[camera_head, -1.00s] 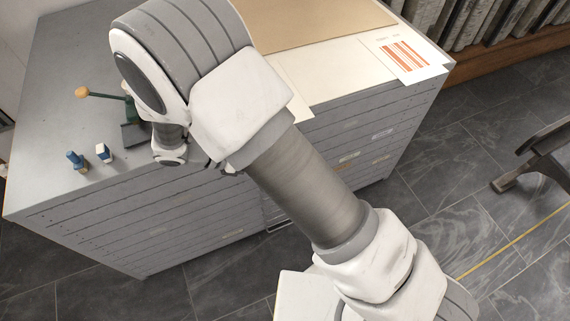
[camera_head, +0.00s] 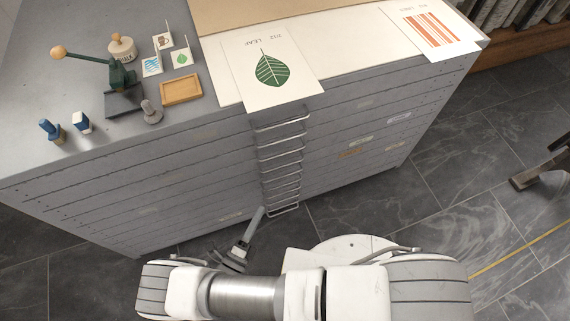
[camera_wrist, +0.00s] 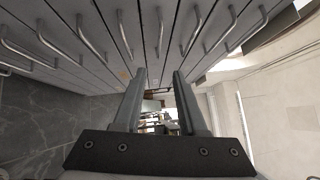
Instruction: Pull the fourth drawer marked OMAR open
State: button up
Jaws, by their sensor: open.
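The grey flat-file cabinet (camera_head: 110,190) fills the middle of the head view, with a column of metal bar handles (camera_head: 281,155) down its front. All its drawers look shut. My gripper (camera_head: 257,218) is low in front of the cabinet, near the lowest handles. In the wrist view my gripper (camera_wrist: 160,75) is open with nothing between its fingers, and several handles (camera_wrist: 92,40) show beyond it, apart from the fingers.
On the cabinet top are a leaf print (camera_head: 300,88), a striped print (camera_head: 432,30), a green lever press (camera_head: 122,78), a wooden tray (camera_head: 181,90) and small stamps. A dark bench leg (camera_head: 535,175) stands at right. Dark tiled floor lies clear between.

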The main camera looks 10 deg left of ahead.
aim_at(283, 166)
jog(key=x, duration=1.7)
jog(key=shift+w+f, duration=0.1)
jog(key=shift+w, duration=0.1)
jog(key=shift+c, duration=0.3)
grip_shut()
dwell(0.4)
